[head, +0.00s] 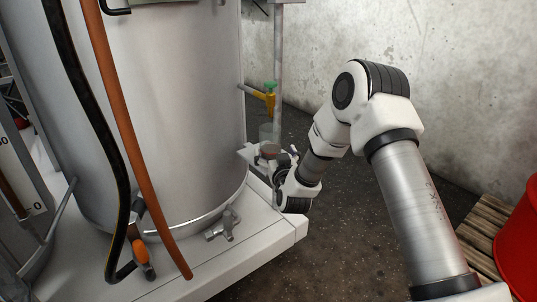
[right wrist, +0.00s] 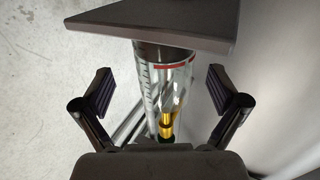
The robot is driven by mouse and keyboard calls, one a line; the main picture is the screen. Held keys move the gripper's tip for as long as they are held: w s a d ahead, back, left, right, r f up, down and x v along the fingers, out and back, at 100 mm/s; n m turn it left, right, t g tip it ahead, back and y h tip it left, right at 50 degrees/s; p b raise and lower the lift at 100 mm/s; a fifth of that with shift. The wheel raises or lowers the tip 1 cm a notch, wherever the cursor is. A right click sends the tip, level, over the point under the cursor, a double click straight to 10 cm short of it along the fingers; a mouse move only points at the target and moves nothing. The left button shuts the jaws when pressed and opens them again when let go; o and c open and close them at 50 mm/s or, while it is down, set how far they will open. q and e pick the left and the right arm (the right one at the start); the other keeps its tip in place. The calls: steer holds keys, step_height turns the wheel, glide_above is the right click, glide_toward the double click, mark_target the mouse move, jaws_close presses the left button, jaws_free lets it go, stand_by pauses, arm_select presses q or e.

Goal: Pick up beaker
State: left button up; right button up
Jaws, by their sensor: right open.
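The clear beaker (head: 268,134) stands on a small pale shelf (head: 248,153) beside the big metal drum, below a yellow tap. In the right wrist view the beaker (right wrist: 160,85) shows graduation marks, a red line and a dark base against the shelf's grey plate (right wrist: 150,22). My right gripper (head: 277,157) is at the beaker in the head view, partly hiding its lower part. In the wrist view my right gripper (right wrist: 158,89) is open, with one finger on each side of the beaker and visible gaps between. My left gripper is not in view.
The metal drum (head: 175,100) stands left of the beaker on a white platform (head: 255,245). The yellow tap (head: 263,95) with a green handle sticks out above the beaker. A red drum (head: 519,245) stands on a wooden pallet (head: 482,225) at right. Dark floor lies between.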

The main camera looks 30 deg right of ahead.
mark_target(272, 150)
steer(key=x, duration=0.1)
steer(key=b+x, duration=0.2)
steer(key=x, duration=0.1)
steer(key=shift+w+a+f, duration=0.2)
steer(key=shift+a+f, duration=0.05)
steer(key=shift+f, duration=0.05)
steer(key=shift+r, duration=0.15)
steer(key=c, duration=1.1)
steer(key=shift+c, duration=0.2)
